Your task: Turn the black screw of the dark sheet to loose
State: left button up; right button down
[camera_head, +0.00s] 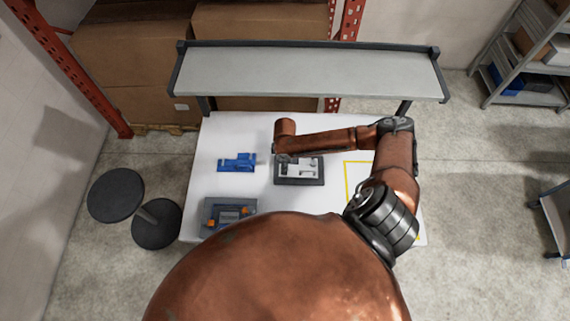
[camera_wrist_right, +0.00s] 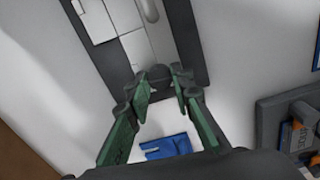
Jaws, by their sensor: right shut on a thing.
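The dark sheet (camera_head: 299,183) lies on the white table, with pale panels and a light bar on it; its dark border also shows in the right wrist view (camera_wrist_right: 187,40). The black screw (camera_wrist_right: 160,71) is a round dark knob at the near edge of the sheet in the right wrist view. My right gripper (camera_wrist_right: 161,79), with green finger pads, is shut on the screw, one fingertip on each side. In the head view my right arm hides the screw and the fingertips. My left gripper is not in view.
A blue part (camera_head: 237,162) lies left of the sheet. A grey fixture with orange pieces (camera_head: 229,214) stands at the table's front left. A yellow outline (camera_head: 357,163) marks the right side. A raised grey shelf (camera_head: 310,72) spans the table's back.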

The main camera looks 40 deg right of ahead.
jog(key=shift+s+f+n+p, duration=0.15)
jog(key=shift+n+p, duration=0.15)
jog(key=shift+n, duration=0.3)
jog(key=c, duration=1.7)
grip_release()
jog(key=shift+r, duration=0.2)
notch_tip(320, 180, up, 12)
jog(key=shift+f, duration=0.1)
